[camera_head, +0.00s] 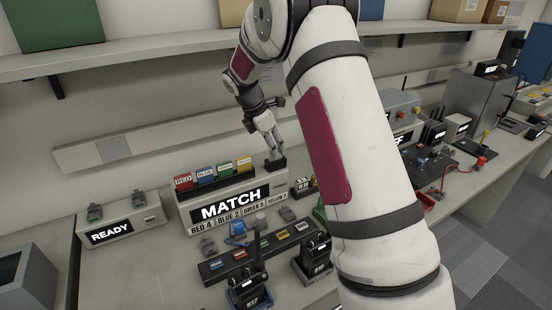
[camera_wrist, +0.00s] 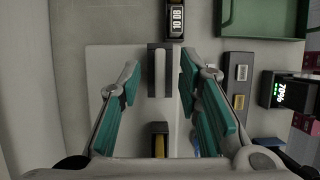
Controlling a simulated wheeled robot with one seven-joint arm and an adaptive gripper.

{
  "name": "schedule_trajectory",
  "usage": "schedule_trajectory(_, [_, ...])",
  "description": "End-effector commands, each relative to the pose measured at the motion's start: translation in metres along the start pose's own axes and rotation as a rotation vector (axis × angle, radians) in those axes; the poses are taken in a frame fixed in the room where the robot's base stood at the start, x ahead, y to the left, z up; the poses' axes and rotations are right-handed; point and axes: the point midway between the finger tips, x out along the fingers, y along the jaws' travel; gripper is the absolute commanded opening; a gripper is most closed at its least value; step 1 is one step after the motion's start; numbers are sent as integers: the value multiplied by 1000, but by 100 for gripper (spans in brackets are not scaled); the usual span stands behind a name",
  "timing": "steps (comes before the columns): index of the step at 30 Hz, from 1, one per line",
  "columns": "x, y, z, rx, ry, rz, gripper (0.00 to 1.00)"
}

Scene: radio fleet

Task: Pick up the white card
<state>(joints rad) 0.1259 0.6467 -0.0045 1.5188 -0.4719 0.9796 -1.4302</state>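The white card (camera_wrist: 160,72) looks like a narrow white strip seen from above in the wrist view. It stands in a small dark holder (camera_wrist: 152,88). My gripper (camera_wrist: 161,68) is open, with its teal-padded fingers on either side of the holder in the picture and nothing between them that I can see held. In the head view my gripper (camera_head: 276,152) points down just above a small dark holder (camera_head: 276,164) at the right end of the MATCH box. I cannot make out the white card in the head view.
The MATCH box (camera_head: 232,205) carries red, blue, green and yellow cards in a dark rack. A yellow card (camera_wrist: 159,146) shows below the white one in the wrist view. Radios (camera_head: 248,288) stand in front. A READY box (camera_head: 122,226) is at left. A shelf (camera_head: 150,55) runs above.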

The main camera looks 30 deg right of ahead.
Motion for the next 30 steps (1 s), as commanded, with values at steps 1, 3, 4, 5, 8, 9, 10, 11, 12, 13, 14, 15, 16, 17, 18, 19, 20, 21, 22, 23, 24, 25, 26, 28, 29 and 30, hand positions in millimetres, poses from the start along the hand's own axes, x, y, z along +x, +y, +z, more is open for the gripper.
schedule_trajectory(1, [7,-1,0,0,0,-2,32])
schedule_trajectory(3, [14,-1,0,0,0,-2,32])
schedule_trajectory(4, [15,-1,0,0,0,-1,32])
schedule_trajectory(5, [17,0,0,0,0,0,32])
schedule_trajectory(8, [18,0,0,1,0,1,32])
schedule_trajectory(9, [18,0,0,1,0,1,32])
schedule_trajectory(10, [18,0,0,1,0,1,32])
schedule_trajectory(11, [18,0,0,1,0,1,32])
schedule_trajectory(12, [18,0,0,1,0,1,32])
schedule_trajectory(13, [18,0,0,1,0,1,27])
schedule_trajectory(14, [18,0,0,1,0,1,20])
schedule_trajectory(15, [18,0,0,1,0,1,11])
schedule_trajectory(16, [18,0,0,1,0,1,4])
schedule_trajectory(17, [18,0,0,1,0,1,0])
schedule_trajectory(18, [18,0,0,1,0,1,0])
schedule_trajectory(19, [18,0,0,1,0,1,0])
schedule_trajectory(20, [18,0,0,1,0,1,0])
schedule_trajectory(21, [18,0,0,1,0,1,0])
schedule_trajectory(22, [18,0,0,1,0,1,0])
schedule_trajectory(23, [18,0,0,1,0,1,0])
schedule_trajectory(24, [18,0,0,1,0,1,0])
schedule_trajectory(25, [18,0,0,1,0,1,0])
schedule_trajectory(26, [18,0,0,1,0,1,0])
schedule_trajectory(28, [17,0,0,1,0,1,0])
schedule_trajectory(29, [17,0,0,1,0,1,0])
schedule_trajectory(30, [16,0,1,1,0,1,0])
